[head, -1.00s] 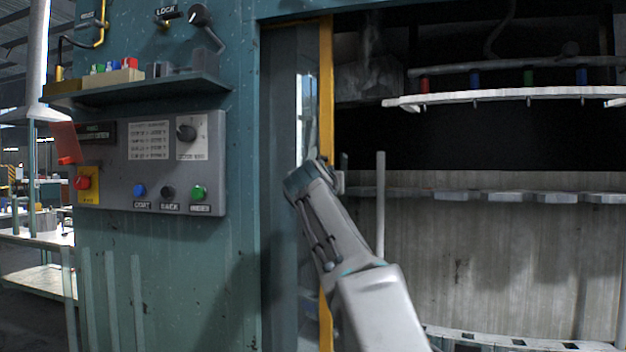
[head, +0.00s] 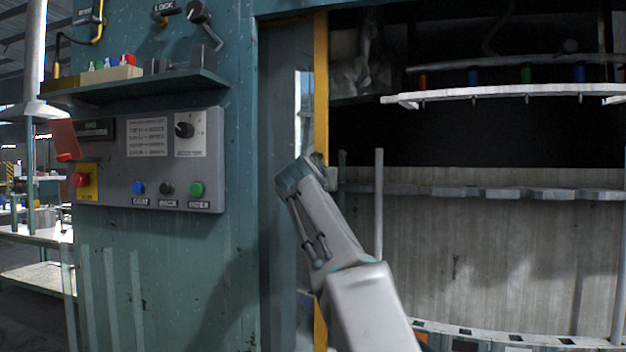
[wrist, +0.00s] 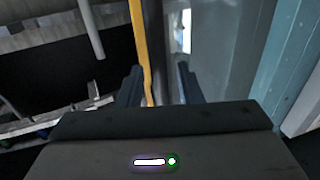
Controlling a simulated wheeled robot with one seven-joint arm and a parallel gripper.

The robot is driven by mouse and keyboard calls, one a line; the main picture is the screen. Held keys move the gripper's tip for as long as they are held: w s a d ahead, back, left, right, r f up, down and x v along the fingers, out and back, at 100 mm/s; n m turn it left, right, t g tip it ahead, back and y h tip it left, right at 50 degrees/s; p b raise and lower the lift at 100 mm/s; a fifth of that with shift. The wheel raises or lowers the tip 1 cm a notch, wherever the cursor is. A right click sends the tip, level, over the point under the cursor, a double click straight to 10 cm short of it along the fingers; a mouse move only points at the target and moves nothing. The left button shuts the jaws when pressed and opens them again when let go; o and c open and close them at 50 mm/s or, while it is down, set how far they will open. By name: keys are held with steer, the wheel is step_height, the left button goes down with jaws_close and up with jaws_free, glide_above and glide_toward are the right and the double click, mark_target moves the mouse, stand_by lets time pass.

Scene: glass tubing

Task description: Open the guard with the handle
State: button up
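The guard is a grey sliding panel (head: 285,120) with a window strip and a yellow front edge (head: 321,100). It stands near the left side of the cabinet opening, leaving most of the opening uncovered. My gripper (head: 318,172) is at the yellow edge at about mid-height. In the wrist view, the two dark fingers (wrist: 160,82) are apart, with the yellow edge (wrist: 139,40) and grey panel (wrist: 220,60) showing between and beyond them. I cannot make out the handle; it is probably hidden by the fingers and gripper body. Whether the fingers press on it is unclear.
A control panel (head: 165,125) with buttons and a shelf (head: 130,90) project from the teal wall on the left. Inside the opening are a white rack (head: 500,93), a lower ledge (head: 500,192) and an upright rod (head: 379,205).

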steer(key=s+b, duration=0.6)
steer(key=s, duration=0.7)
steer(key=shift+s, duration=0.25)
steer(key=s+d+f+g+p, duration=0.2)
steer(key=d+f+g+p, duration=0.2)
steer(key=d+f+p, duration=0.3)
steer(key=s+d+f+g+p, duration=0.3)
steer(key=d+f+g+p, duration=0.1)
steer(key=d+p, duration=0.45)
steer(key=s+d+f+g+p, duration=0.3)
steer(key=s+f+p, duration=0.3)
steer(key=s, duration=0.6)
steer(key=s+d+f+g+p, duration=0.3)
steer(key=s+f+p, duration=0.4)
steer(key=s, duration=0.4)
steer(key=shift+s+g, duration=0.4)
steer(key=shift+g, duration=0.2)
